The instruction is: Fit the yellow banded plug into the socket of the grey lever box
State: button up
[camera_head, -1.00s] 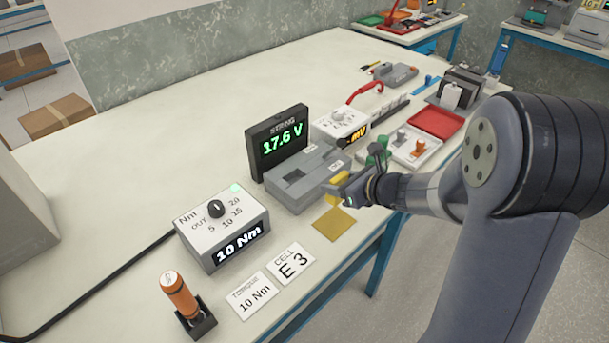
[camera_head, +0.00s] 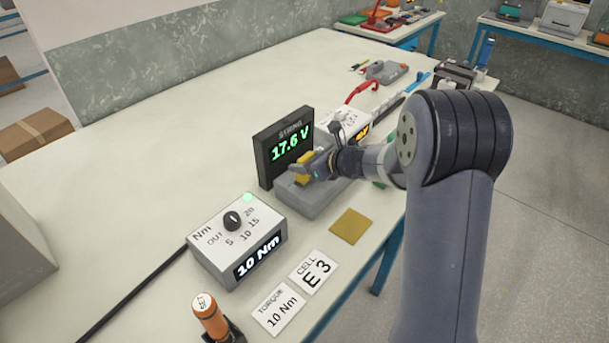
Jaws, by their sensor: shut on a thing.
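My gripper (camera_head: 311,174) is shut on the yellow plug (camera_head: 303,167). It holds the plug at the near-left part of the grey lever box (camera_head: 308,201), just in front of the voltage display. The box's top, its socket and its lever are mostly hidden behind my gripper and wrist. I cannot tell whether the plug is in the socket or just above it. The plug's band cannot be made out.
A black display reading 17.6 V (camera_head: 283,147) stands close behind the gripper. A mustard pad (camera_head: 350,226) lies clear near the table's front edge.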

jog(key=shift+f, duration=1.95)
jog(key=shift+f+b, duration=0.15)
jog(key=shift+b, duration=0.2)
jog(key=o, duration=1)
jog(key=shift+r, duration=0.3)
jog(key=v, duration=1.2)
jog(key=shift+f, duration=0.2)
